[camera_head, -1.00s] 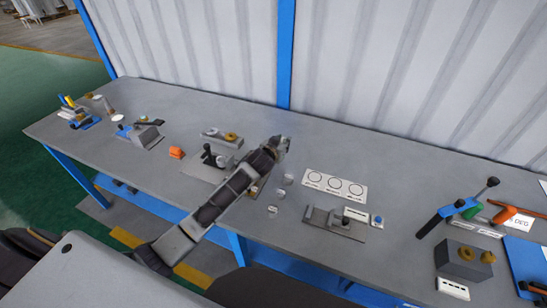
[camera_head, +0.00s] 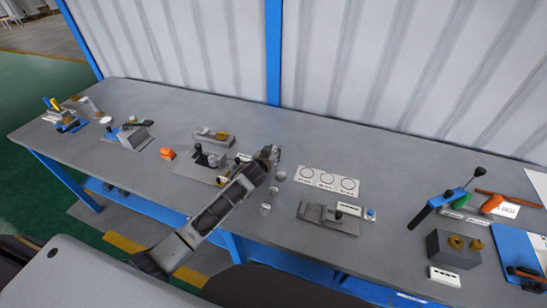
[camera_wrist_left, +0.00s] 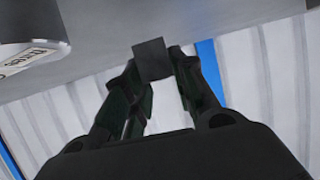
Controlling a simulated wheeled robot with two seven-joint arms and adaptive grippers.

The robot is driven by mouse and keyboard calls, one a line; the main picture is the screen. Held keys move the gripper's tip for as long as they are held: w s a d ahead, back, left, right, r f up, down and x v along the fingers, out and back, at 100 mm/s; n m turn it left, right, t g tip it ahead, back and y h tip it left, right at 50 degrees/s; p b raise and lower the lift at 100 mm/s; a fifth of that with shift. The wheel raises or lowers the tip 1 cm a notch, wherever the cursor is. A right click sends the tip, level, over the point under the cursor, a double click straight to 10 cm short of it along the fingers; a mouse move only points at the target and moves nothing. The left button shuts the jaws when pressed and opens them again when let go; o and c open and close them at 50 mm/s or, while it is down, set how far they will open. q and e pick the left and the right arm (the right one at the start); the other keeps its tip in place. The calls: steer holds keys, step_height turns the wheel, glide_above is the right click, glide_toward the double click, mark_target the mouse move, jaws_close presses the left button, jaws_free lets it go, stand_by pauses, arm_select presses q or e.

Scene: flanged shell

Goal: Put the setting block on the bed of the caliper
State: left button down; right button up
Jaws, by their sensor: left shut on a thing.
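My left gripper (camera_head: 271,154) is over the middle of the bench in the head view. In the left wrist view its fingers (camera_wrist_left: 158,75) are shut on a small plain grey block (camera_wrist_left: 152,58), which I take for the setting block. The block is hard to make out in the head view. The caliper (camera_head: 312,212) appears to be the low grey device with a flat bed, an upright jaw, a black knob and a blue button, to the right of and nearer than my gripper. The gripper is apart from it. My right gripper is not in view.
A card with three circles (camera_head: 328,182) lies behind the caliper. Small pale cylinders (camera_head: 279,174) stand between gripper and caliper. A fixture with a black knob (camera_head: 205,158) is left of the gripper. A dark grey block with brass pieces (camera_head: 450,252) stands at right.

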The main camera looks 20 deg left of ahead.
arm_select(q)
steer(key=shift+f, duration=1.4)
steer(key=shift+f, duration=0.2)
steer(key=c, duration=1.2)
jaws_free()
steer(key=shift+o, duration=0.2)
steer(key=shift+r, duration=0.15)
steer(key=shift+v, duration=6)
steer(key=shift+o, duration=0.4)
